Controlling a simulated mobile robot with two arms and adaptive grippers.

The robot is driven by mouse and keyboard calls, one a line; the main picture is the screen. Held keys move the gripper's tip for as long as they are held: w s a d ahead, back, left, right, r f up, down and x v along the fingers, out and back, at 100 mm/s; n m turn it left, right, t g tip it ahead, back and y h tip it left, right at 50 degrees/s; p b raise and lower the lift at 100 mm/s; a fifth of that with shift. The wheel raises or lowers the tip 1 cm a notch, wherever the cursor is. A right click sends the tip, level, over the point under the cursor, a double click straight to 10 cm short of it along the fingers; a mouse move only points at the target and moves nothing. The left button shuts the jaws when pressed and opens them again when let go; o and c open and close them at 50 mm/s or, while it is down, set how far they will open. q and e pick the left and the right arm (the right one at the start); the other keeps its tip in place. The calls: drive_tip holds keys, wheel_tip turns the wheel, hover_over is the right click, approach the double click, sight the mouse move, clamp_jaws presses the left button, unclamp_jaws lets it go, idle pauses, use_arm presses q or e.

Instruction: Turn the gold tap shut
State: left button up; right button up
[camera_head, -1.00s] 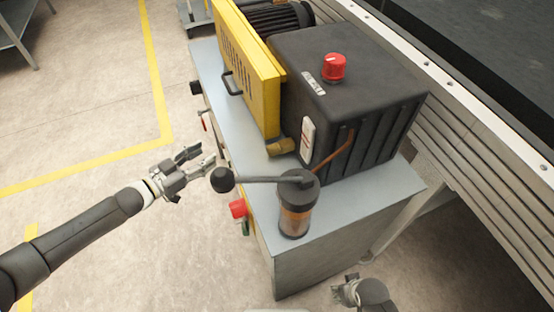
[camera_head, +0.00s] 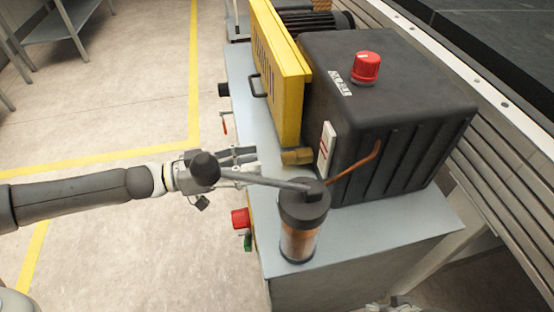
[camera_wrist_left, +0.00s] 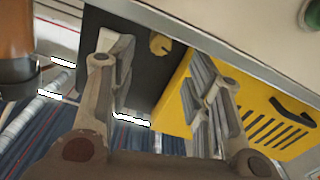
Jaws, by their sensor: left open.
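The gold tap (camera_head: 297,156), a short brass-coloured cylinder, lies by the foot of the yellow guard and the black housing. In the left wrist view it shows as a small gold knob (camera_wrist_left: 160,43) beyond and between the fingers. My left gripper (camera_head: 248,165) is open and empty, pointing right toward the tap, short of it and not touching. In the left wrist view my left gripper (camera_wrist_left: 160,78) has its fingers spread. The lever's black ball hides part of it in the head view. Only a sliver of my right gripper (camera_head: 396,303) shows at the bottom edge.
A pump with a long lever (camera_head: 262,181) stands at the cabinet top's (camera_head: 352,240) near corner; the lever crosses in front of my left gripper. A black housing (camera_head: 385,110) and yellow guard (camera_head: 280,70) stand behind. A red button (camera_head: 240,218) sticks out left.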

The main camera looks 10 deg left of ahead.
sight(282, 159)
use_arm(q)
drive_tip(key=x, duration=0.6)
drive_tip(key=shift+d+b, duration=0.1)
drive_tip(key=shift+b, duration=0.25)
use_arm(e)
drive_tip(key=v, duration=0.2)
drive_tip(key=shift+s+d+r, duration=0.1)
drive_tip(key=shift+r, duration=0.15)
use_arm(q)
drive_tip(key=shift+c, duration=0.4)
drive_tip(key=c, duration=0.9)
clamp_jaws()
use_arm(e)
drive_tip(key=shift+r, duration=0.1)
